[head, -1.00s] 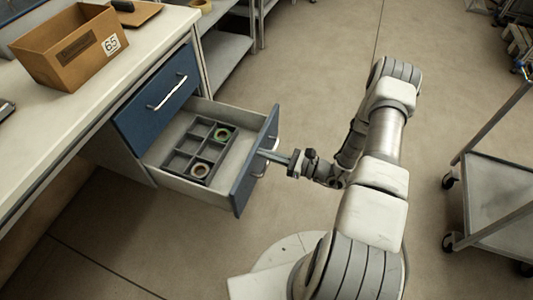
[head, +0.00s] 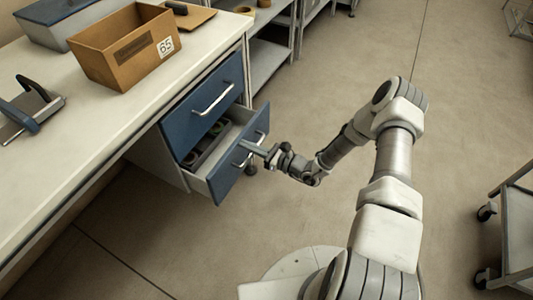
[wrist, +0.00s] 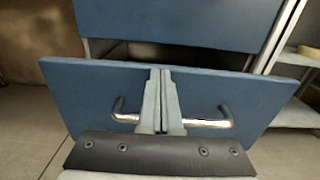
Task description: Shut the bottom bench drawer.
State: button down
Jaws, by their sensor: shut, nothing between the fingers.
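The bottom bench drawer (head: 236,166) has a blue front and a metal bar handle. It stands partly open, with a short part of its inside showing. A grey divided tray (head: 206,150) lies inside, mostly hidden under the bench. My gripper (head: 247,145) is shut and empty, with its fingertips at the drawer front by the handle. In the wrist view the shut fingers (wrist: 162,85) cross in front of the handle (wrist: 205,123) and the blue front (wrist: 90,88). I cannot tell for certain whether the tips touch the front.
The upper drawer (head: 206,108) is shut. Shelving (head: 272,60) stands behind the bench. A cart (head: 515,225) is at the right. The floor between is clear.

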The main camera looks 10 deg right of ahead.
jog(key=b+x, duration=0.1)
jog(key=x, duration=1)
jog(key=shift+w+a, duration=0.2)
jog(key=shift+a+r, duration=0.1)
jog(key=shift+r, duration=0.1)
